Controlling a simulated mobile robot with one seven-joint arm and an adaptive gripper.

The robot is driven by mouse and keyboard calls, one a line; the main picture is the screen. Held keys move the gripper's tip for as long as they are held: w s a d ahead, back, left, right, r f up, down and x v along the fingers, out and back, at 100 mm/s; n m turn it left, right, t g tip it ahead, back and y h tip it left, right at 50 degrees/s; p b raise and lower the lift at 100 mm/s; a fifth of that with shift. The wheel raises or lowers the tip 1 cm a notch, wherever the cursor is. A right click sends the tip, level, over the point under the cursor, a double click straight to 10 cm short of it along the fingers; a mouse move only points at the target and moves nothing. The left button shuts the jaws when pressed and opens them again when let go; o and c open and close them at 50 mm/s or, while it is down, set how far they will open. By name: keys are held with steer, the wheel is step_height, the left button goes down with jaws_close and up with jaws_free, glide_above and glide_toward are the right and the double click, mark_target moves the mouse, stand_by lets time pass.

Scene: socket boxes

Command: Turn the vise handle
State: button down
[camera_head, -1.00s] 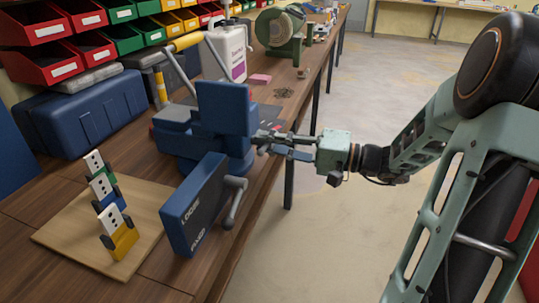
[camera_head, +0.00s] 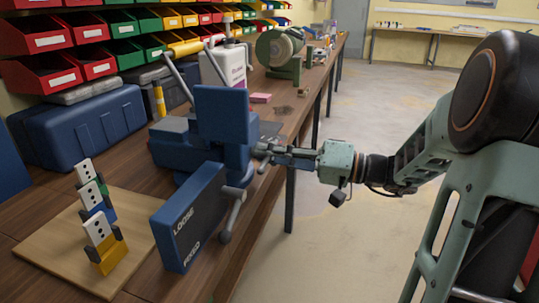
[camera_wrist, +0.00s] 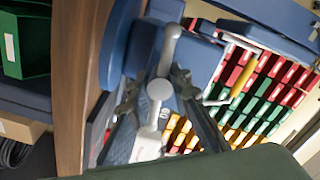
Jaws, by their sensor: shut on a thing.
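The blue vise (camera_head: 222,115) stands on the workbench, left of my gripper. My gripper (camera_head: 263,151) is at the vise's right side, near the bench edge. In the wrist view my gripper (camera_wrist: 158,92) has its dark fingers on both sides of a grey handle (camera_wrist: 160,89) with a rounded end and is shut on it. In the head view the gripped part is mostly hidden by the fingers. A blue panel (camera_head: 190,225) marked LOOSE and FIXED stands in front of the vise, with a grey lever (camera_head: 233,213) on its right side.
A wooden board (camera_head: 52,248) with several socket pieces lies at the front left. A blue case (camera_head: 85,130), a white jug (camera_head: 228,66) and a green grinder (camera_head: 279,50) stand behind. Coloured bins (camera_head: 105,61) line the back. The floor on the right is clear.

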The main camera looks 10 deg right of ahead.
steer(key=shift+a+r, duration=0.15)
steer(key=c, duration=1.7)
jaws_free()
steer(key=shift+c, duration=0.2)
steer(key=v, duration=1.2)
